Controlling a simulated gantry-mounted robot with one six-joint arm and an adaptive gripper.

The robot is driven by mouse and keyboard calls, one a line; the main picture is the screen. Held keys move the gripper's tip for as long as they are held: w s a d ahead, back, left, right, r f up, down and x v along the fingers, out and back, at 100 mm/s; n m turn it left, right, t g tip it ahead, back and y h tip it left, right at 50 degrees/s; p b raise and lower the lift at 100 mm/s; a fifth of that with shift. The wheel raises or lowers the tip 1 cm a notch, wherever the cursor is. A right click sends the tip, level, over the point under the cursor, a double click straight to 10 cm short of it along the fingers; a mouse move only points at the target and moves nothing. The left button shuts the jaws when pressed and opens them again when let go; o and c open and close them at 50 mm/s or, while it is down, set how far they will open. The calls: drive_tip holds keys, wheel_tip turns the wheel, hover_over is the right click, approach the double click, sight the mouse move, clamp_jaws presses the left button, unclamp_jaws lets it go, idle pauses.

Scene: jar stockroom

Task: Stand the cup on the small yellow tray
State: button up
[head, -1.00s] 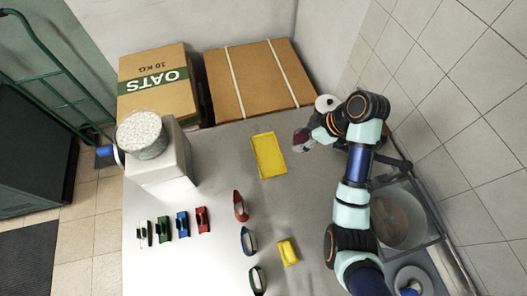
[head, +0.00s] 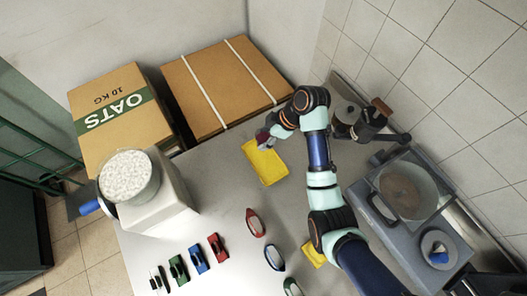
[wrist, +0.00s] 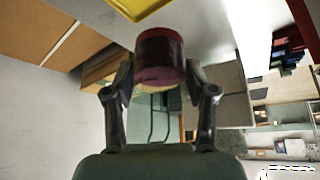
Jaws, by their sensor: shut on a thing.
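The cup is dark red and sits between the fingers of my gripper (wrist: 155,78) in the wrist view, where its side (wrist: 160,48) shows. In the head view the cup (head: 262,136) is small and partly covered by my gripper (head: 268,138). My gripper is shut on it, at the far edge of the small yellow tray (head: 266,166). The tray lies flat on the grey table and looks empty. Part of it shows at the top of the wrist view (wrist: 140,8), apart from the cup. The cup's height above the tray is hard to tell.
A brown carton (head: 215,85) and the oats box (head: 118,112) stand behind the tray.

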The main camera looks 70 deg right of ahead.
wheel_tip(320, 180, down, 13)
drive_tip(key=shift+r, duration=0.1)
idle(0.3)
drive_tip(key=shift+f+b, duration=0.2)
drive_tip(key=shift+b, duration=0.1)
drive_tip(key=o, duration=1.2)
drive_tip(key=shift+r, duration=0.1)
drive_tip(key=shift+r, duration=0.25)
drive_tip(key=v, duration=1.1)
drive_tip(key=shift+s+d+r+p, duration=0.1)
drive_tip(key=shift+s+r+p, duration=0.05)
drive_tip(key=shift+r+p, duration=0.15)
